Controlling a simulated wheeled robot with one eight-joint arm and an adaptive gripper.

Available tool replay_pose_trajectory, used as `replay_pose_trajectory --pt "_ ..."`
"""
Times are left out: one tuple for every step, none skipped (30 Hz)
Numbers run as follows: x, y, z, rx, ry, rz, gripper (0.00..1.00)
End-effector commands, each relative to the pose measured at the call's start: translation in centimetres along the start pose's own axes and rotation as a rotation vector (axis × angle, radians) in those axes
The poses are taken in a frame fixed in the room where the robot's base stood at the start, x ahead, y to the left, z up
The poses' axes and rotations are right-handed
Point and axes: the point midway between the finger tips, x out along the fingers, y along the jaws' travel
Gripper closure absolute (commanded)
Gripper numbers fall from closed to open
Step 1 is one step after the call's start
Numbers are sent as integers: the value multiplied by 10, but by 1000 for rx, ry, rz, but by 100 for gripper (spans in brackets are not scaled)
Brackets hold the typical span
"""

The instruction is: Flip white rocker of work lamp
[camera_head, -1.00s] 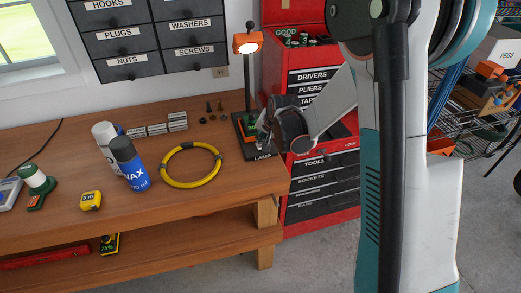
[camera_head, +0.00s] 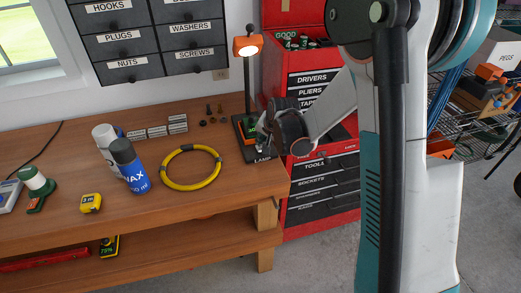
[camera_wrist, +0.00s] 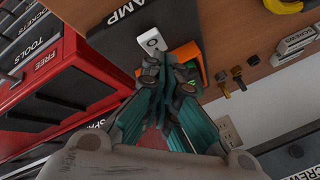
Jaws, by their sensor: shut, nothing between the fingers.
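The work lamp has a lit orange head (camera_head: 247,45) on a black pole above a dark base (camera_head: 252,154) at the right end of the workbench. The white rocker (camera_wrist: 151,41) shows in the wrist view on the black base, near the LAMP label. An orange and green part (camera_wrist: 190,58) is beside it, partly behind my fingers. My gripper (camera_wrist: 158,64) is shut and empty, its teal fingertips just by the rocker; I cannot tell whether they touch it. In the head view my gripper (camera_head: 264,132) is at the lamp base and hides part of it.
The red tool chest (camera_head: 318,70) stands close right of the lamp. A yellow cable ring (camera_head: 190,185), a blue can (camera_head: 130,166) and a tape measure (camera_head: 91,203) lie or stand farther left on the workbench (camera_head: 75,228). Small bolts (camera_head: 209,110) are behind.

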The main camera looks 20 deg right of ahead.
Motion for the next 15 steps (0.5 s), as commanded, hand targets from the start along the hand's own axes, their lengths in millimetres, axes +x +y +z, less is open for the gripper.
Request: replay_pose_trajectory --pt "0 0 0 0 0 0 100" --pt "0 0 0 0 0 0 100" --pt "0 0 0 0 0 0 100" --pt "0 0 0 0 0 0 100" --pt "0 0 0 0 0 0 100" --pt "0 0 0 0 0 0 100" --pt "0 0 0 0 0 0 100" --pt "0 0 0 0 0 0 100" --pt "0 0 0 0 0 0 100" --pt "0 0 0 0 0 0 100" --pt "1 1 1 0 0 0 100" --pt "2 1 1 0 0 0 100" --pt "2 2 2 0 0 0 100" --pt "3 2 2 0 0 0 100" --pt "4 3 3 0 0 0 100"
